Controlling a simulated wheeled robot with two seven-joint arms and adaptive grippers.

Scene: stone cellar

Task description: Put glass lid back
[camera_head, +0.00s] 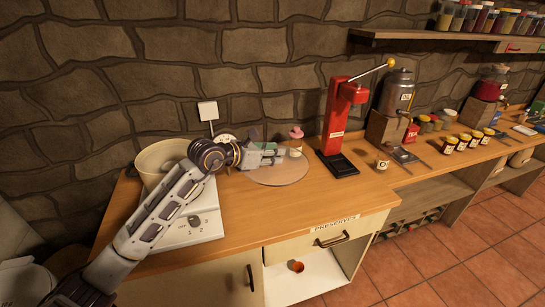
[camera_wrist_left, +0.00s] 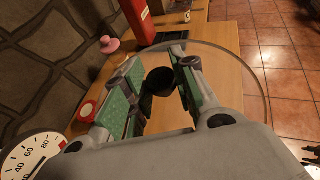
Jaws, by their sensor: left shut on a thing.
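The glass lid (camera_head: 287,178) is a clear round disc over the counter, right of the pot. In the left wrist view its rim (camera_wrist_left: 262,84) curves round the fingers, and its dark knob (camera_wrist_left: 159,82) sits between the green pads. My left gripper (camera_head: 272,153) is shut on the knob. I cannot tell whether the lid touches the counter. A cream pot (camera_head: 148,160) stands on a white hotplate (camera_head: 196,237) marked 1 and 2, left of the gripper. My forearm partly hides both. My right gripper is not in view.
A pink-topped jar (camera_head: 296,138) stands close behind the lid. A red press (camera_head: 334,115) with a black base stands to its right. A dial (camera_wrist_left: 28,158) shows near the wrist. The wooden counter (camera_head: 280,212) is clear in front of the lid.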

